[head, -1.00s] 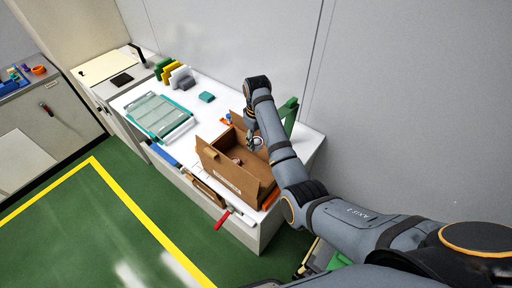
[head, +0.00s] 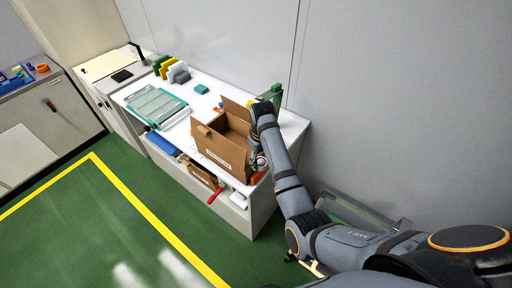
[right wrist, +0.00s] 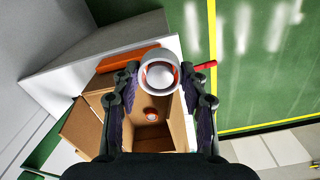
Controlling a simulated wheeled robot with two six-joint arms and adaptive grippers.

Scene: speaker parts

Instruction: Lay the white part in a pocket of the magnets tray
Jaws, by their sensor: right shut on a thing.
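The white part (right wrist: 160,72) is a short round piece with a white rim, a pale centre and an orange-red edge. My right gripper (right wrist: 160,78) is shut on it, one finger on each side. In the head view the gripper (head: 258,163) is small, at the right side of the open cardboard box (head: 222,158). A teal-framed tray (head: 157,108) with pale sections lies flat on the white bench, left of the box. I cannot read any label on it, so I cannot tell if it is the magnets tray. My left gripper is not in view.
A similar round white and orange piece (right wrist: 152,115) lies inside the box. An orange piece (right wrist: 128,59) and a red-handled tool (head: 214,195) are near the bench front. Coloured upright holders (head: 178,72) and a green block (head: 202,89) stand at the back. Bench between tray and box is partly clear.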

